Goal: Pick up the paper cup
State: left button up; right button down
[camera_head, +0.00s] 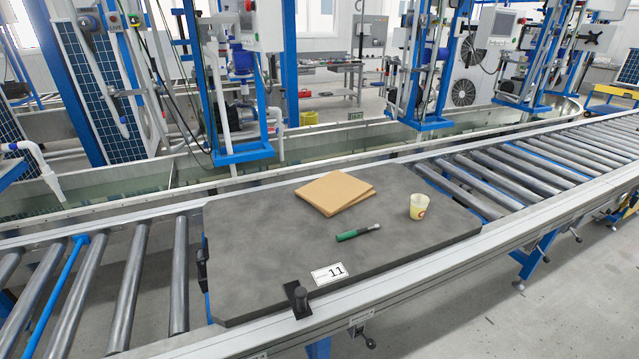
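A small pale yellow paper cup (418,207) with a reddish mark on its side stands upright near the right end of a dark grey board (260,262). The board lies on a roller conveyor. Neither of my grippers shows in the head view, and nothing touches the cup.
On the board lie brown cardboard sheets (335,192), a green-handled tool (358,232) and a label marked 11 (329,273). A black clamp (298,299) stands at the front edge. Metal rollers (520,170) run to both sides. Blue-framed test stations stand behind.

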aim_at(419, 202)
jog(key=i+l, duration=0.15)
jog(key=l, duration=0.2)
jog(key=i+l, duration=0.15)
jog(key=l, duration=0.2)
jog(key=i+l+u, duration=0.1)
jog(key=l, duration=0.25)
jog(key=i+l, duration=0.15)
jog(key=l, duration=0.2)
jog(key=i+l, duration=0.15)
jog(key=l, duration=0.2)
